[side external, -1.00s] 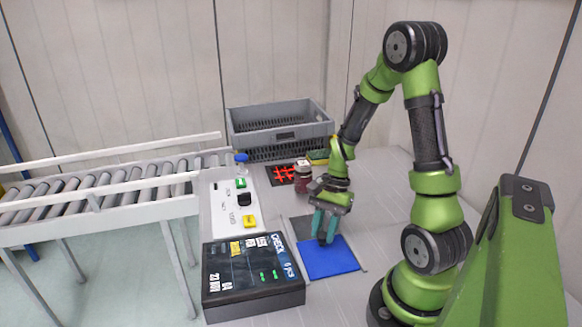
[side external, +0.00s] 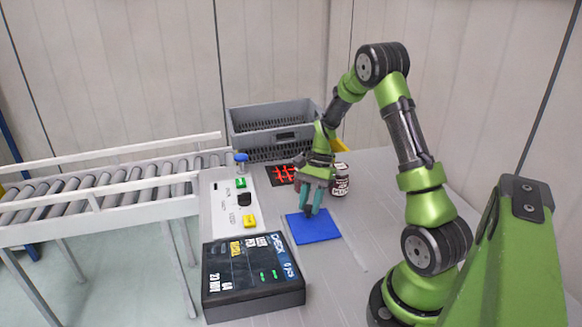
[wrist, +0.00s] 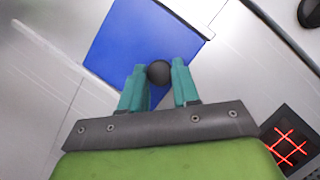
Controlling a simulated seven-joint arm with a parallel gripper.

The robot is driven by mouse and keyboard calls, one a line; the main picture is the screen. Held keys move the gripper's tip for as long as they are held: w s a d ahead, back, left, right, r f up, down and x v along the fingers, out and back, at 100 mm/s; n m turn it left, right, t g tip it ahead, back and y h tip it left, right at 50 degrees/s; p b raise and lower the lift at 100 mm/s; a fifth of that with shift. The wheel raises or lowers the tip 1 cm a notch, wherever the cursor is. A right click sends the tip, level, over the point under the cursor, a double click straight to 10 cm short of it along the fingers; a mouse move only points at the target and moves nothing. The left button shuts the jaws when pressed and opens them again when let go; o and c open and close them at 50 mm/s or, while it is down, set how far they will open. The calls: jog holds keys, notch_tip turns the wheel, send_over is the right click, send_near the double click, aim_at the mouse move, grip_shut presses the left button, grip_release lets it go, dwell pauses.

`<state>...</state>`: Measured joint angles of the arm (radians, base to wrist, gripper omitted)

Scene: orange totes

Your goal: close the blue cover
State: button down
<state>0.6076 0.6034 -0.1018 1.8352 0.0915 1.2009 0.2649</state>
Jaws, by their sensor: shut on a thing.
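The blue cover (side external: 313,229) is a flat square plate lying on the grey worktop. In the wrist view the blue cover (wrist: 140,35) fills the upper middle, with a round black knob (wrist: 158,72) at its near edge. My gripper (side external: 309,212) points down at the far edge of the cover. In the wrist view my gripper (wrist: 160,75) has its teal fingers on both sides of the knob, shut on it. No dark opening shows beside the cover in the side view.
A red-grid tile (side external: 282,174) and a dark jar (side external: 339,182) stand behind my gripper. A grey crate (side external: 276,123) is at the back. A button panel (side external: 221,207) and a black display box (side external: 252,276) lie left. The worktop in front of the cover is clear.

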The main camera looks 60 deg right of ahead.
jog(key=c, duration=1.1)
grip_release()
jog(key=shift+w+d, duration=0.2)
jog(key=shift+d, duration=0.05)
jog(key=shift+o, duration=1.4)
jog(key=shift+a, duration=0.1)
jog(key=shift+r, duration=0.15)
jog(key=v, duration=1.6)
jog(key=shift+r, duration=0.35)
